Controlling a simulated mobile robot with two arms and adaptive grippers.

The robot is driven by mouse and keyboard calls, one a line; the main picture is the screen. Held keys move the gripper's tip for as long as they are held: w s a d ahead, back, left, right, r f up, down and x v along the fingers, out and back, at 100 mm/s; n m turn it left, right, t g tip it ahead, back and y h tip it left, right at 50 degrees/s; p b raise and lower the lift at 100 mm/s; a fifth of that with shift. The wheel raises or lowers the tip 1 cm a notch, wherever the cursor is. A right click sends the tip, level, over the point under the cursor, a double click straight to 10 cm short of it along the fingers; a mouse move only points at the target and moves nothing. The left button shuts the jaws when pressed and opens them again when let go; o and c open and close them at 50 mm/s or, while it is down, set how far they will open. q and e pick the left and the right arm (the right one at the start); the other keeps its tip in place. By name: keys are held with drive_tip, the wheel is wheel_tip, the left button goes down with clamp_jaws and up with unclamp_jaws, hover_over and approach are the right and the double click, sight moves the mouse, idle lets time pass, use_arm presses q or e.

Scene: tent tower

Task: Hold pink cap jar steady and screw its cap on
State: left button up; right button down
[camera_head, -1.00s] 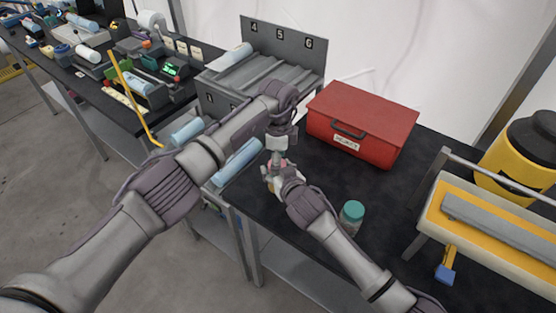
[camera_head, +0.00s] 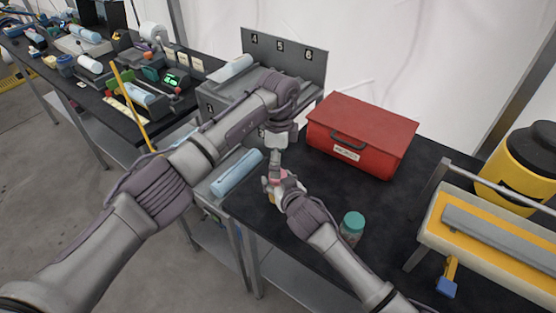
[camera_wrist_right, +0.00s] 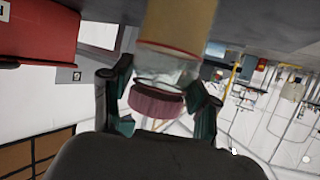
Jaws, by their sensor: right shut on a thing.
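The pink cap jar shows in the right wrist view, upside down in that picture. Its pink cap (camera_wrist_right: 157,101) sits at the clear neck (camera_wrist_right: 167,70) of a tan body (camera_wrist_right: 180,22). I cannot tell how tightly the cap is seated. My right gripper (camera_wrist_right: 165,105) is shut on the jar, with teal finger pads on both sides. In the head view my right gripper (camera_head: 272,186) partly hides the jar, and only a bit of pink shows. My left gripper (camera_head: 276,160) points down just above the cap. Its fingers are too small to read.
A red toolbox (camera_head: 362,135) stands behind, to the right. A teal-capped jar (camera_head: 352,228) stands beside my right forearm. A grey numbered rack (camera_head: 285,55) and a light blue roll (camera_head: 237,172) lie to the left. A yellow-grey fixture (camera_head: 490,225) is at right.

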use_arm(q)
drive_tip(key=shift+r, duration=0.1)
wheel_tip(320, 180, up, 12)
idle(0.6)
use_arm(e)
drive_tip(key=shift+c, duration=1.1)
unclamp_jaws()
drive_tip(key=v, duration=1.2)
